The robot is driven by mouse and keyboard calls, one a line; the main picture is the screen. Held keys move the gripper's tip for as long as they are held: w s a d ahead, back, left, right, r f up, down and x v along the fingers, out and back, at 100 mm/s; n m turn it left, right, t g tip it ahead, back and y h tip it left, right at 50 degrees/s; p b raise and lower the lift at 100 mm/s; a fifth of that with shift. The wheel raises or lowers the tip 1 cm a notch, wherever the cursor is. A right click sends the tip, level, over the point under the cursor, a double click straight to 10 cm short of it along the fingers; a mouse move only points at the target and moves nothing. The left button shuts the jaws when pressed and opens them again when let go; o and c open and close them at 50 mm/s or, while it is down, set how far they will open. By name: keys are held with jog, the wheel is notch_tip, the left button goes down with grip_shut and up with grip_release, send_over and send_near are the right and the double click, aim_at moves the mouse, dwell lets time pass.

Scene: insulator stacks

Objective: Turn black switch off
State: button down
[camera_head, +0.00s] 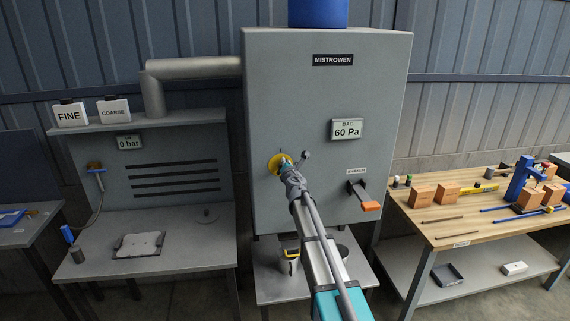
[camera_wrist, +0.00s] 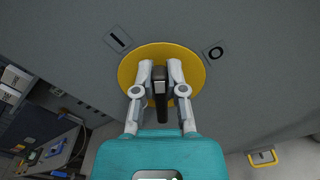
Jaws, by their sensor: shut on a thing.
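The black switch (camera_wrist: 160,92) is a short handle on a round yellow plate (camera_wrist: 194,62) on the grey cabinet front. In the wrist view it stands upright between my two fingers. A "I" mark (camera_wrist: 118,39) is up-left of the plate and an "O" mark (camera_wrist: 216,52) is up-right. The handle lines up with neither mark. My gripper (camera_wrist: 160,74) is shut on the black switch, one finger on each side. In the head view my gripper (camera_head: 286,167) covers most of the yellow plate (camera_head: 273,163) and hides the switch.
The grey cabinet (camera_head: 325,95) carries a 60 Pa display (camera_head: 347,129) and an orange-ended lever (camera_head: 370,206) right of my arm. A bench (camera_head: 150,255) stands left, a wooden table (camera_head: 455,228) right. A yellow-handled thing (camera_head: 289,252) is below my gripper.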

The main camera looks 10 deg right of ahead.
jog(key=f+m, duration=0.1)
jog(key=m, duration=0.2)
jog(key=d+m+b, duration=0.1)
jog(key=m, duration=0.3)
jog(key=f+m+b, duration=0.1)
jog(key=m, duration=0.3)
jog(key=shift+d+f, duration=0.2)
jog(key=shift+f, duration=0.15)
jog(key=c, duration=0.7)
grip_release()
jog(key=shift+s, duration=0.1)
jog(key=s, duration=1.2)
jog(key=shift+d+m, duration=0.1)
jog(key=shift+m, duration=0.2)
